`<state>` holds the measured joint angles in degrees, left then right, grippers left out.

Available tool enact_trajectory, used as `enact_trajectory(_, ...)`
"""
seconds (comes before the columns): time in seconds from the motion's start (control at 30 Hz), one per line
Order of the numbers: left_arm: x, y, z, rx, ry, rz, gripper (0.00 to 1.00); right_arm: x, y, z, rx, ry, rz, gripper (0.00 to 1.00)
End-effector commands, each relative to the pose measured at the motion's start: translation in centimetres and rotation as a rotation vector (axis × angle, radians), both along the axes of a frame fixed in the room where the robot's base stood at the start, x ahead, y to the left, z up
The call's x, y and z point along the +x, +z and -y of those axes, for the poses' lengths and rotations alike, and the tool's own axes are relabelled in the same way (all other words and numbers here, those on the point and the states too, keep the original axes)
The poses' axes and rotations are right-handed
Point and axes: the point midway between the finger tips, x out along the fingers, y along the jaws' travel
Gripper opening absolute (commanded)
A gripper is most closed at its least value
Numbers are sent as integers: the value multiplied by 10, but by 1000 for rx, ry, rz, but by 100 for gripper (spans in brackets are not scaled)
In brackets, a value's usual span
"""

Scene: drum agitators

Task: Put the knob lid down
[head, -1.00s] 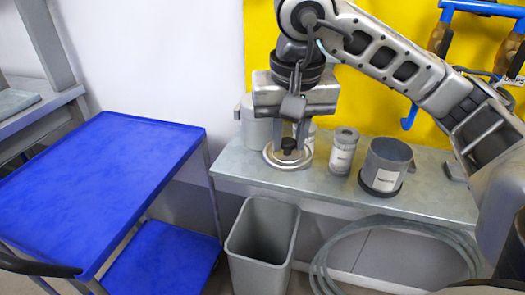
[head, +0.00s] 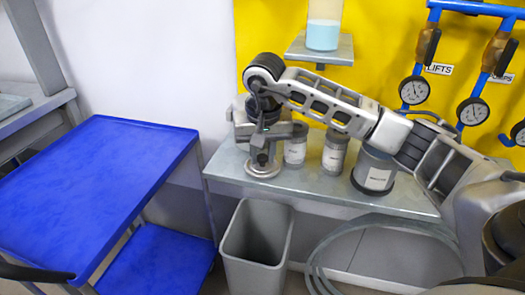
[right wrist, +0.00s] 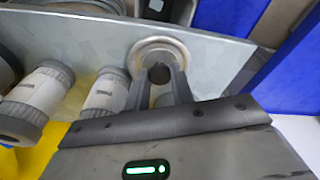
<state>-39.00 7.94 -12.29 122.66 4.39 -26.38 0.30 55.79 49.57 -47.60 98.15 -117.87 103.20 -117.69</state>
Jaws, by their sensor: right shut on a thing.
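The knob lid (head: 262,170) is a round grey metal disc with a dark knob. It is at the bench's left end, close to the front edge, and lies flat on or just above the top; I cannot tell whether it touches. My right gripper (head: 262,156) points down over it with its fingers closed around the knob. The lid also shows in the right wrist view (right wrist: 175,46), with the fingers of my right gripper (right wrist: 159,78) at the knob. My left gripper is not in view.
Two labelled grey canisters (head: 334,153) (head: 295,152) and a wider drum (head: 375,172) stand on the bench (head: 310,186) to the right. A grey bin (head: 256,245) is below the front edge. A blue cart (head: 95,185) stands at left. Gauges (head: 414,90) hang behind.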

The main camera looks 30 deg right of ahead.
Motion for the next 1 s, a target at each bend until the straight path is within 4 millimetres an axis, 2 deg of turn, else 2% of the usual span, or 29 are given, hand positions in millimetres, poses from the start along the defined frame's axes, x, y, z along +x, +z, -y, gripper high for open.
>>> enact_trajectory(0.37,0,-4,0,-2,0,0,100,0,-5,0,0,-1,2,2)
enact_trajectory(0.4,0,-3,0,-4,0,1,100,0,-5,0,0,-1,2,26)
enact_trajectory(0.47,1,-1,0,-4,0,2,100,0,-4,0,0,-1,2,43)
enact_trajectory(0.5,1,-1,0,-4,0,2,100,0,-4,0,1,-1,1,45)
enact_trajectory(0.77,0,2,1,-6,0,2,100,0,-3,0,1,-1,1,45)
enact_trajectory(0.87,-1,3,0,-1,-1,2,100,0,5,0,1,-1,4,45)
enact_trajectory(1.0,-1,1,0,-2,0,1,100,-2,27,-1,0,-2,7,45)
